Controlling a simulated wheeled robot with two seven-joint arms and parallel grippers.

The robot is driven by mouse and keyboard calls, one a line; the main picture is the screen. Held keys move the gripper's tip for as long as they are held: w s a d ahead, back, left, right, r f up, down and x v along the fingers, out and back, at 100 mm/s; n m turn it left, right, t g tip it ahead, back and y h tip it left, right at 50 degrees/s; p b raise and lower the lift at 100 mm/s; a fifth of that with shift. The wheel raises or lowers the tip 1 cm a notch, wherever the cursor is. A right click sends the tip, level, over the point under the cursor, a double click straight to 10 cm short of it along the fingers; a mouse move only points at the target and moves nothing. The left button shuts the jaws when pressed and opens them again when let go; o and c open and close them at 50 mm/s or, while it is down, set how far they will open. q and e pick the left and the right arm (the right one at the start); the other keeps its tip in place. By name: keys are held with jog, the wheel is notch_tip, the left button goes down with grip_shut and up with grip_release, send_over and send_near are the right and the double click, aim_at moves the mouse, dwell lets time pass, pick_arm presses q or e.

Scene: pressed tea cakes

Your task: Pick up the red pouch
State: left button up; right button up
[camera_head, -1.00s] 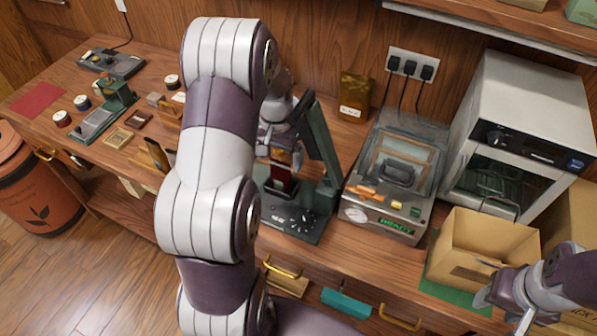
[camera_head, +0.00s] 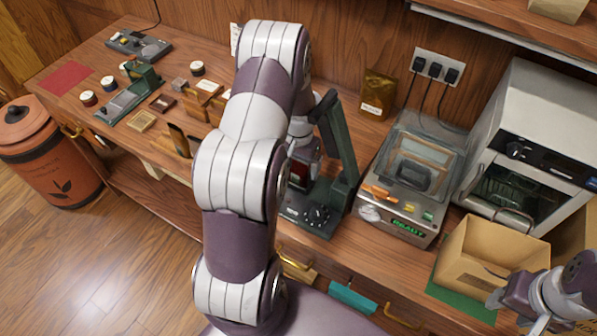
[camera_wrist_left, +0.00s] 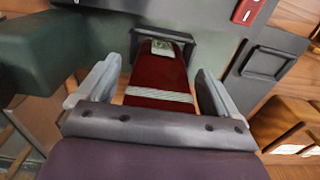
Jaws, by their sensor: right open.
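The red pouch (camera_wrist_left: 158,75) stands in the dark green machine (camera_head: 322,212) on the bench, with a pale band across it and a small label at its top. In the head view only a bit of the pouch (camera_head: 302,173) shows below my left gripper (camera_head: 304,155). In the left wrist view the fingers of my left gripper (camera_wrist_left: 158,84) are open on either side of the pouch, with a gap at each side. My right gripper (camera_head: 508,308) is open and empty at the lower right, by the cardboard box.
A sealing machine (camera_head: 405,185) stands right of the green machine, near a white oven (camera_head: 530,150). An open cardboard box (camera_head: 480,270) sits on a green mat (camera_head: 450,297). A gold pouch (camera_head: 378,95) stands at the wall. Small tins and wooden pieces lie at the left.

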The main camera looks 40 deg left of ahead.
pick_arm(q)
jog(key=c, duration=1.1)
jog(key=shift+r, duration=0.15)
